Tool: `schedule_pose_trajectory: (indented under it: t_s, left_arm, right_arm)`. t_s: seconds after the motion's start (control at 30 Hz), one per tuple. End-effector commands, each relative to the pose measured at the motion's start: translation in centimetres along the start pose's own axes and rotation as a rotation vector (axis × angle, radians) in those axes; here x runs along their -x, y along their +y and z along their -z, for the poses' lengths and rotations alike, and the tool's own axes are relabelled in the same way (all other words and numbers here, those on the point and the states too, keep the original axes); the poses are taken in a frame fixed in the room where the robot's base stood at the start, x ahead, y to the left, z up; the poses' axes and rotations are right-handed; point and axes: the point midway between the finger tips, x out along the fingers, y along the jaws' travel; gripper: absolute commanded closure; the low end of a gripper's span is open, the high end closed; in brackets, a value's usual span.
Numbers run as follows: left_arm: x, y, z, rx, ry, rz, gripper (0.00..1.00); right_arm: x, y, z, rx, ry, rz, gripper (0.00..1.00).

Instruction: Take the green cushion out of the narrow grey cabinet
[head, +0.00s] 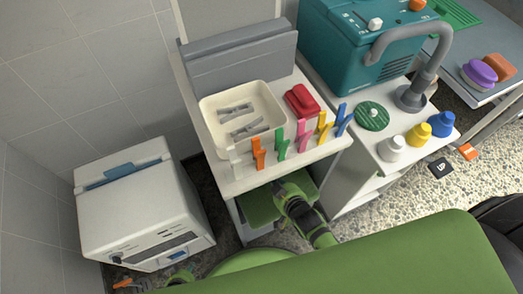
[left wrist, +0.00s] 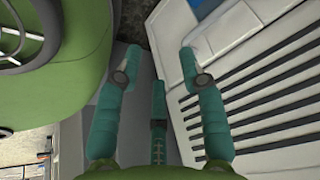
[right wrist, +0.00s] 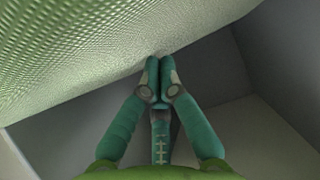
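The narrow grey cabinet (head: 318,152) stands in the middle of the head view. The green cushion (head: 259,208) shows in its open front, below the top, partly hidden by my right gripper (head: 279,190). In the right wrist view the cushion (right wrist: 75,60) fills the upper left as a green textured surface. My right gripper (right wrist: 159,62) has its fingertips together at the cushion's lower edge, which bends there; it looks shut on that edge. My left gripper (left wrist: 160,62) is open and empty beside a white slatted surface, low at the left of the head view.
A white box-shaped appliance (head: 135,210) stands left of the cabinet. On the cabinet top are a cream tray (head: 213,135), a red item (head: 301,100) and coloured clips (head: 281,145) along the front edge. A sink counter with a teal box (head: 355,55) adjoins on the right.

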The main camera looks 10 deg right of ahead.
Motion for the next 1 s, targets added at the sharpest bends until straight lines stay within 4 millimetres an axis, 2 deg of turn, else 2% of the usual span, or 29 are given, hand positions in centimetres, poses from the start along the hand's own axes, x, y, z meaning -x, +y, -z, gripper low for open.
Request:
schedule_pose_trajectory:
  t_s: [0.03, 0.23, 0.53, 0.77, 1.0]
  left_arm:
    - [0.6, 0.2, -0.7, 0.002, -0.019, -0.003, 0.60]
    - [0.8, 0.4, -1.8, 0.004, -0.047, -0.005, 0.60]
    - [0.9, 0.4, -1.8, 0.004, -0.047, -0.005, 0.60]
    - [2.6, 0.2, -1.1, 0.004, -0.046, -0.005, 0.60]
    - [2.3, 0.3, -1.3, 0.004, -0.051, -0.005, 0.60]
  right_arm:
    - [1.0, 0.0, -1.6, -0.001, -0.034, -0.002, 1.00]
    - [1.7, 0.0, -2.4, -0.001, -0.032, -0.002, 1.00]
    - [1.7, 0.0, -2.4, -0.001, -0.032, -0.002, 1.00]
    - [2.6, 0.0, -1.0, -0.001, -0.030, -0.002, 1.00]
    - [2.4, 0.0, -0.8, -0.001, -0.020, -0.001, 1.00]
